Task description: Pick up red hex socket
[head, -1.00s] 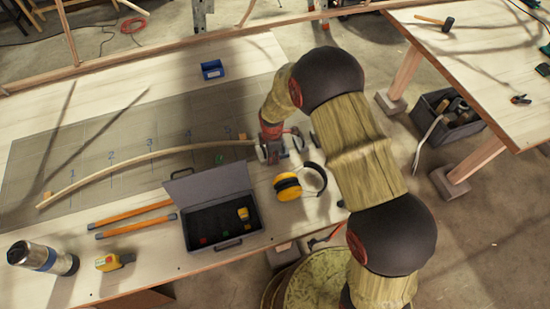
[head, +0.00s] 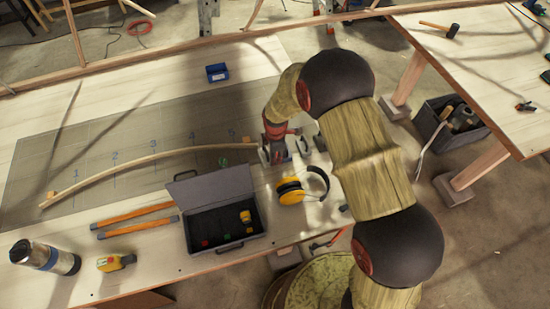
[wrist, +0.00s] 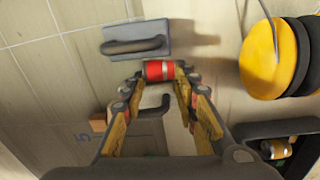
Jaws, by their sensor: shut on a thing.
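The red hex socket (wrist: 160,71), a short red cylinder with pale metal ends, sits between my fingertips in the wrist view. My gripper (wrist: 158,74) is shut on it, one finger at each end. In the head view my gripper (head: 274,156) is low over the bench, by the right end of the bent lath (head: 150,157). The socket is hidden there by my gripper and arm. I cannot tell whether the socket still touches the bench.
A grey float with a handle (wrist: 135,42) lies just beyond my fingertips. Yellow earmuffs (head: 291,190) lie to the right. An open dark toolbox (head: 243,242) with small coloured pieces stands nearer. A blue bin (head: 217,73) stands farther back; the bench around it is clear.

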